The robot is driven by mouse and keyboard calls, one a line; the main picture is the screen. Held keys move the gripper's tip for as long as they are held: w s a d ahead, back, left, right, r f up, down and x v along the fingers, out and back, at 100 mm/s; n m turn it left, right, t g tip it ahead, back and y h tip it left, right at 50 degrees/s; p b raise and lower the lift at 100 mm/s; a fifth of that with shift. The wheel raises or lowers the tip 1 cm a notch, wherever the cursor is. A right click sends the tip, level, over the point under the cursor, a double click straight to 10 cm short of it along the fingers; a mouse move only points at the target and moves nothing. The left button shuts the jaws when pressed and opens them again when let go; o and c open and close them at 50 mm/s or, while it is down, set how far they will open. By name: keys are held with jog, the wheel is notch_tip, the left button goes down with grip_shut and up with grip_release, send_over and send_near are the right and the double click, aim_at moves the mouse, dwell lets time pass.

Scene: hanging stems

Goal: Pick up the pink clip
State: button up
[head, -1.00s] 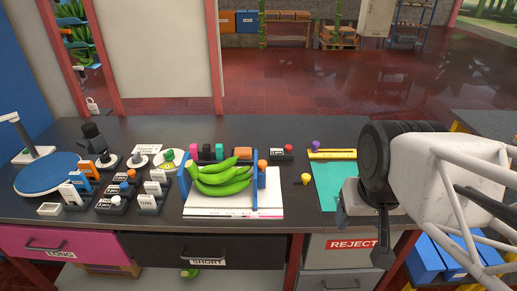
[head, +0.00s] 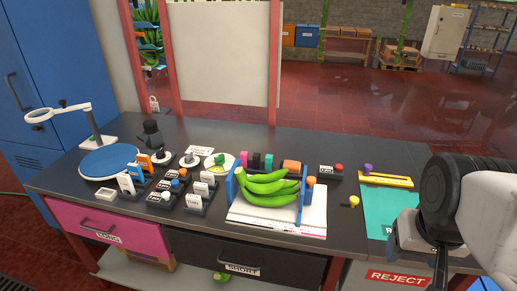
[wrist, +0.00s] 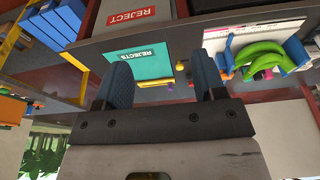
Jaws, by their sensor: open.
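A small pink block, which looks like the pink clip (head: 244,160), stands at the left end of a row with black, teal and orange pieces, behind the green bananas (head: 268,188). It is too small to make out its shape. My gripper (head: 440,268) is at the right of the head view, over the right part of the bench, well apart from the pink piece. In the wrist view my gripper (wrist: 165,72) shows two blue fingers spread apart with nothing between them.
The bananas rest on a white board (head: 290,222) between blue posts. A teal rejects mat (head: 388,208) and a yellow strip (head: 386,180) lie to the right. Several small labelled stands and a round blue pad (head: 110,162) fill the left. The bench's back edge is mostly clear.

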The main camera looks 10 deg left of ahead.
jog(key=shift+w+r, duration=0.1)
jog(key=shift+c, duration=0.3)
jog(key=w+a+r+n, duration=0.2)
jog(key=w+a, duration=0.1)
jog(key=w, duration=0.5)
jog(key=w+a+r+n, duration=0.2)
jog(key=w+a+n, duration=0.1)
jog(key=w, duration=0.5)
jog(key=n+g, duration=0.3)
jog(key=n, duration=1)
send_over(244, 152)
jog(key=f, duration=1.9)
jog(key=shift+s+d+f, duration=0.1)
jog(key=shift+s+d, duration=0.15)
jog(key=shift+d, duration=0.05)
jog(key=shift+w+a+f, duration=0.15)
jog(key=shift+a+f, duration=0.05)
jog(key=shift+a, duration=0.05)
jog(key=shift+f, duration=0.1)
